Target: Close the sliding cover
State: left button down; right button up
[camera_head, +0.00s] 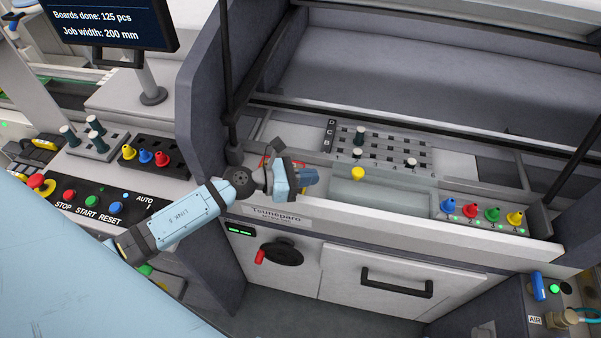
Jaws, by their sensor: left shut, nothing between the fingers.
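A grey-green panel (395,201) with a yellow knob (358,174) near its left end lies in the front ledge of the machine; it looks like the sliding cover, but its travel is hard to tell. My left gripper (312,177) is shut and empty, just left of the yellow knob, with a visible gap to it. The gripper and wrist hide the ledge behind them. My right gripper is not in view.
A slotted rack (385,150) with several pegs stands behind the panel. Coloured knobs (483,214) line the ledge at right. A black bar (400,122) crosses above the rack. A drawer handle (397,286) and a red-tipped crank (281,254) stick out below.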

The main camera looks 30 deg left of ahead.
aim_at(352, 174)
pick_arm(q)
jog(key=p+x, duration=0.1)
jog(key=x, duration=0.6)
jog(key=shift+w+d+p, duration=0.25)
jog(key=shift+w+p, duration=0.05)
jog(key=shift+p, duration=0.1)
jog(key=shift+w+d+f, duration=0.25)
jog(key=shift+w+d, duration=0.05)
jog(key=shift+d, duration=0.1)
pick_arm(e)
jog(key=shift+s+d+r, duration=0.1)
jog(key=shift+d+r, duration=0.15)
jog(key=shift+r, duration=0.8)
pick_arm(q)
jog(key=shift+w, duration=0.1)
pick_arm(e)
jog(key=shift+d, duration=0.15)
